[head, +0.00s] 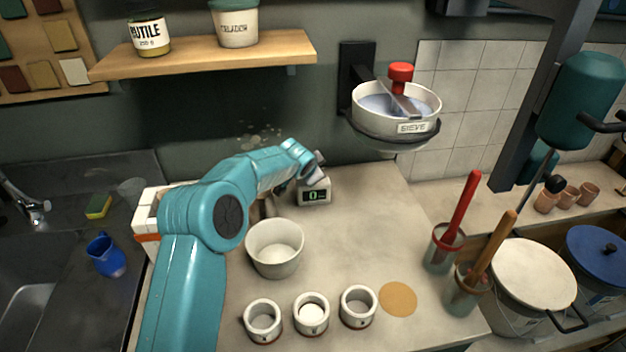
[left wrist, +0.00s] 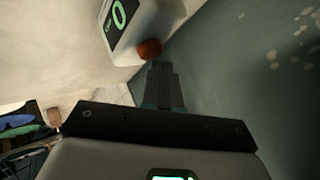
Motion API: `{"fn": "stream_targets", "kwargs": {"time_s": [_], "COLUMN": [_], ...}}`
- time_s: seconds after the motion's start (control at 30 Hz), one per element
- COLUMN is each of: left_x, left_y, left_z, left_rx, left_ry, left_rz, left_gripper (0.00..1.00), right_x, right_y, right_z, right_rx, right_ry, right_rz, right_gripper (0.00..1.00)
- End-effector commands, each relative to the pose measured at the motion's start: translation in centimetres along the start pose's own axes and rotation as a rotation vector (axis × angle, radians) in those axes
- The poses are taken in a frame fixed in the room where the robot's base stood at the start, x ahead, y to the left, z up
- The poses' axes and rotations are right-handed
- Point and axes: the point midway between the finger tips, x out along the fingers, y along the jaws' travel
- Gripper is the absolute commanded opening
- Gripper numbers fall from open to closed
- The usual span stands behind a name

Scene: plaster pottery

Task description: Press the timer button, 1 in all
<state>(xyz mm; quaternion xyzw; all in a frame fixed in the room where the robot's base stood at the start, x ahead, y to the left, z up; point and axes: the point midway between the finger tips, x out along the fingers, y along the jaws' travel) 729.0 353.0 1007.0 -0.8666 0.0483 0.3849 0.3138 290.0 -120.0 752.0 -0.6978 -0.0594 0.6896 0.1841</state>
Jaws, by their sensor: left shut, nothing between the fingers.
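The timer (head: 314,195) is a small pale box with a green "0" display, standing on the bench by the back wall. In the left wrist view the timer (left wrist: 136,22) is at the top, cut by the frame edge, with its orange-red button (left wrist: 149,49) facing my fingers. My left gripper (left wrist: 158,66) is shut and empty, its fingertips right at the button; I cannot tell whether they touch. In the head view the gripper (head: 314,170) is just above the timer, and the button is hidden there. My right gripper is not in view.
A white bowl (head: 274,248) stands in front of the timer, with several small cups (head: 311,315) nearer the front edge. A sieve (head: 396,112) hangs on the wall to the right, and a shelf (head: 205,55) is above. The bench's middle right is clear.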

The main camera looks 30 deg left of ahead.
Motion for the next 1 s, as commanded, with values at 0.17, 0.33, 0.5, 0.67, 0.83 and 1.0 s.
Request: {"fn": "stream_targets", "kwargs": {"time_s": [0.17, 0.33, 0.5, 0.67, 0.83, 1.0], "left_x": [-0.07, 0.01, 0.15, 0.27, 0.39, 0.52], "left_y": [-0.05, 0.0, 0.11, 0.19, 0.28, 0.37], "left_z": [-0.07, -0.01, 0.09, 0.17, 0.27, 0.37], "left_rx": [0.0, 0.0, 0.0, 0.0, 0.0, 0.0], "left_ry": [0.001, 0.001, 0.001, 0.001, 0.001, 0.0], "left_rz": [0.0, 0.0, 0.0, 0.0, 0.0, 0.0], "left_gripper": [0.0, 0.0, 0.0, 0.0, 0.0, 0.0], "right_x": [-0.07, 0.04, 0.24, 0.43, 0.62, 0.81], "right_y": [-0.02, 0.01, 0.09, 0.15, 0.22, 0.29], "right_z": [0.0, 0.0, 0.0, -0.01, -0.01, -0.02], "right_rx": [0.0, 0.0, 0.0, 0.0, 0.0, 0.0], "right_ry": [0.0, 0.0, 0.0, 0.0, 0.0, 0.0], "right_rz": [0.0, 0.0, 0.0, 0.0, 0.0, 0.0], "right_gripper": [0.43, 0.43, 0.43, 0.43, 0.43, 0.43]}}
